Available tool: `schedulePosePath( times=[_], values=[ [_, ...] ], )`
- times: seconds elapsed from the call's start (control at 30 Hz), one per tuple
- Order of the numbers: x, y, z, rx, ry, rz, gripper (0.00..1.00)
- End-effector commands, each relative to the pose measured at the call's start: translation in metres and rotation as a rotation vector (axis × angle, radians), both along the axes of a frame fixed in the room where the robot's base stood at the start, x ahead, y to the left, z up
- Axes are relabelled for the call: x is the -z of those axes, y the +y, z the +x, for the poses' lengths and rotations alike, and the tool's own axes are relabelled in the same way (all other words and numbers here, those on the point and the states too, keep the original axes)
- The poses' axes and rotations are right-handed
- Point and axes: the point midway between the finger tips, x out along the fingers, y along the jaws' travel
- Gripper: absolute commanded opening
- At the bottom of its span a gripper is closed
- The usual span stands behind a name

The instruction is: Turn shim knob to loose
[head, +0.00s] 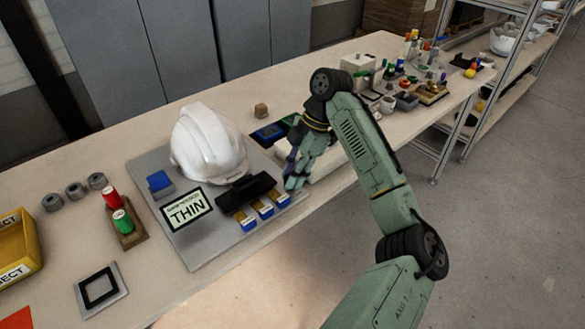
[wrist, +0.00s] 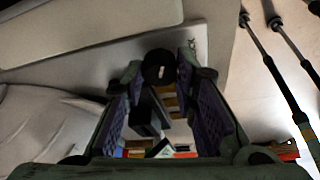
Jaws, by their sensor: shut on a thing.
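My gripper (head: 291,176) is at the right edge of the grey board (head: 187,242), low down. In the wrist view its purple-padded fingers (wrist: 158,72) are closed about a round black knob (wrist: 158,64), which sits between the fingertips. The knob stands on a grey surface with part of a printed label, ending in "CK", to its right. In the head view the knob is hidden behind my gripper, and I cannot read its setting. A small screen (head: 187,210) on the board reads "THIN". A white helmet shell (head: 207,146) sits behind the screen.
A cluttered group of small items fills the bench's far right.

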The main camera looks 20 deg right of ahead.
Motion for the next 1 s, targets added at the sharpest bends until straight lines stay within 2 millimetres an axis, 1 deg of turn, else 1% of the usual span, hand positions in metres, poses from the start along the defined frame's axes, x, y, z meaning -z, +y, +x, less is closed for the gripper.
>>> schedulePosePath(
  times=[0.2, 0.5, 0.73, 1.0],
  values=[
    [-0.0006, -0.0001, 0.0014, -0.179, 0.001, -0.003, 0.0],
    [0.0, 0.0003, 0.0022, -0.343, 0.0, -0.003, 0.0],
    [-0.0002, 0.0007, 0.0024, -0.399, 0.0, -0.001, 0.0],
    [0.0001, 0.0009, 0.0024, -0.41, 0.0, 0.0, 0.0]
  ],
)
